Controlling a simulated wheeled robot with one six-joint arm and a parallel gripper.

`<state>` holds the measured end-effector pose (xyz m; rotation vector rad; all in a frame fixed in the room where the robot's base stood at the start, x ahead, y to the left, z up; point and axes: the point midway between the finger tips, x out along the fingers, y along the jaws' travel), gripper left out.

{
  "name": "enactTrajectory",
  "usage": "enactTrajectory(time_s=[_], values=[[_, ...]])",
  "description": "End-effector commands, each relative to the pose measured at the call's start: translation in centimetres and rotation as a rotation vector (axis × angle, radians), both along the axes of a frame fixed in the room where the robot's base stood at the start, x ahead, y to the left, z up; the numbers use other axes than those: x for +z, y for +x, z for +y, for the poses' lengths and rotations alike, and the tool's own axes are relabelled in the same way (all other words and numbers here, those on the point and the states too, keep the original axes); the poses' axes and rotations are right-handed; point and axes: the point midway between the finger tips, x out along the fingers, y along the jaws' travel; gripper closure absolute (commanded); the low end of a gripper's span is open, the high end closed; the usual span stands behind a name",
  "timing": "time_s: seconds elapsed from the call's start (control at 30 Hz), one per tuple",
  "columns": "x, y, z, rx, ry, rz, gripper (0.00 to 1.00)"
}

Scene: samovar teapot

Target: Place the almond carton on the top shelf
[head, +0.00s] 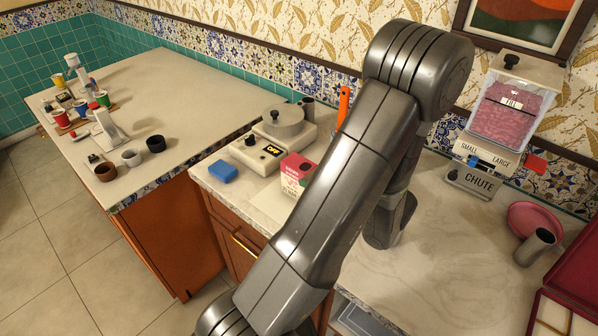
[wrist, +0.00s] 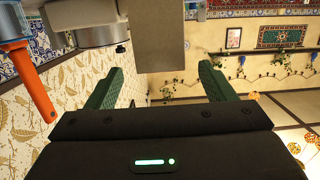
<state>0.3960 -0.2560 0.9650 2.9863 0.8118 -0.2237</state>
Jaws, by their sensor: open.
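A small pink-and-white carton (head: 297,173) stands on the counter left of my arm in the head view. Its print is too small to read, so I cannot be sure it is the almond carton. My arm hides part of the counter beside it. My gripper (wrist: 160,85) is open, with its two green fingers apart and nothing held between them. A plain grey-beige block (wrist: 158,35) shows beyond the fingertips in the wrist view; I cannot tell what it is. My gripper is outside the head view. I cannot make out a top shelf.
A scale with a pot (head: 283,122), a blue block (head: 223,172) and an orange-handled tool (head: 344,104) are near the carton. A dispenser (head: 508,105), a pink plate (head: 533,218) and a metal cup (head: 535,247) stand right. The right counter's middle is clear.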

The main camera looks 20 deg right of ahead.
Motion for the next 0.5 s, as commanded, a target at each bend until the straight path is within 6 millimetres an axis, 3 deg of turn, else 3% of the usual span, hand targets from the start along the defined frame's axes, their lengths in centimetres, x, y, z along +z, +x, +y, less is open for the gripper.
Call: enactTrajectory(time_s=[0.5], values=[[0.1,4.3,2.6,0.006,0.001,0.002,0.24]])
